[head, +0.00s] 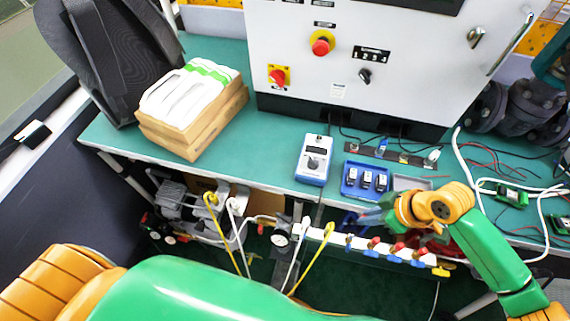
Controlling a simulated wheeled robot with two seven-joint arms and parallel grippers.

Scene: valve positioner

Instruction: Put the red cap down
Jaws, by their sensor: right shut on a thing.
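My right gripper (368,217) is at the front edge of the green bench, just below the blue tray in the picture. Its fingers are closed together on a small thing. My left gripper is out of view; only my left arm shows along the bottom.
A blue tray (348,190) with small parts and a blue-white handheld meter (314,160) lie near the gripper. Behind stands a white control cabinet (360,60). A pipe with coloured valves (372,247) runs below the bench edge. Cables and boards (510,194) lie right.

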